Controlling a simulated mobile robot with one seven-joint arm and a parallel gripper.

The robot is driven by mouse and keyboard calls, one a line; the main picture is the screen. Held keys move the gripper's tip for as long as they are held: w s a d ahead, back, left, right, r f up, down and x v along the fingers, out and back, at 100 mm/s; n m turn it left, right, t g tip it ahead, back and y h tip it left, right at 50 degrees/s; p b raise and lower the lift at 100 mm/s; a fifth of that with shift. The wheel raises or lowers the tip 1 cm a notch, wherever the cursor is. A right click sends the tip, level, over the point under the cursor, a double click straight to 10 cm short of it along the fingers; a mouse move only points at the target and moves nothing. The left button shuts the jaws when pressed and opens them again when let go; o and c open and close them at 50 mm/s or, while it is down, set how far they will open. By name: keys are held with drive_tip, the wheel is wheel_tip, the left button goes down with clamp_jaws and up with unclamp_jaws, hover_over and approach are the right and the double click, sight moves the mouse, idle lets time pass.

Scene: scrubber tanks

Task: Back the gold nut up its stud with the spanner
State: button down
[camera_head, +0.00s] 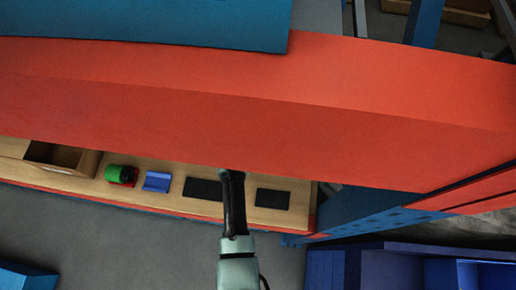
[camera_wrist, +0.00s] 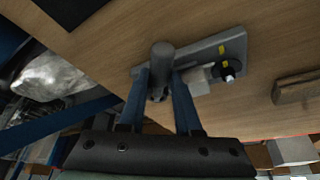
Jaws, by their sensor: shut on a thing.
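In the wrist view my gripper (camera_wrist: 161,78) has its two blue fingers on either side of a grey, round-ended part (camera_wrist: 162,56), and is shut on it. I cannot tell whether this part is the spanner. A grey plate (camera_wrist: 235,42) lies beyond the fingers on the wooden surface. In the head view my fingertips are not distinct at the orange beam's lower edge.
In the head view a wide orange beam (camera_head: 250,110) crosses above a wooden shelf (camera_head: 215,208). The shelf bears a green cylinder (camera_head: 117,173), a blue block (camera_head: 157,182), dark mats (camera_head: 272,198) and an open wooden box (camera_head: 62,158). A wooden block (camera_wrist: 296,89) shows in the wrist view.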

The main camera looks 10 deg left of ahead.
drive_tip(key=n, duration=0.1)
drive_tip(key=s+d+n+y+p, duration=0.1)
drive_tip(key=n, duration=0.1)
drive_tip(key=shift+d+r+t, duration=0.15)
drive_tip(key=shift+d+t, duration=0.15)
drive_tip(key=d+n, duration=0.1)
drive_tip(key=n, duration=0.1)
drive_tip(key=d+n+y+p, duration=0.1)
drive_tip(key=n, duration=0.1)
drive_tip(key=shift+s+d, duration=0.1)
drive_tip(key=shift+d, duration=0.15)
drive_tip(key=d+n+y, duration=0.1)
drive_tip(key=d+n+b, duration=0.1)
drive_tip(key=n, duration=0.1)
drive_tip(key=shift+w+y, duration=0.25)
drive_tip(key=shift+y, duration=0.15)
drive_tip(key=shift+w+d+n+y+b, duration=0.15)
drive_tip(key=shift+d+n+y+b, duration=0.15)
drive_tip(key=shift+n, duration=0.45)
drive_tip(key=shift+w+d+n+y+b, duration=0.2)
drive_tip(key=shift+d+n+b, duration=0.2)
drive_tip(key=shift+n, duration=0.35)
drive_tip(key=shift+s, duration=0.1)
drive_tip(key=shift+s+a+m+h+p, duration=0.2)
drive_tip(key=shift+a+m+h+p, duration=0.1)
drive_tip(key=shift+a+m+p, duration=0.25)
drive_tip(key=shift+d, duration=0.1)
drive_tip(key=shift+r, duration=0.1)
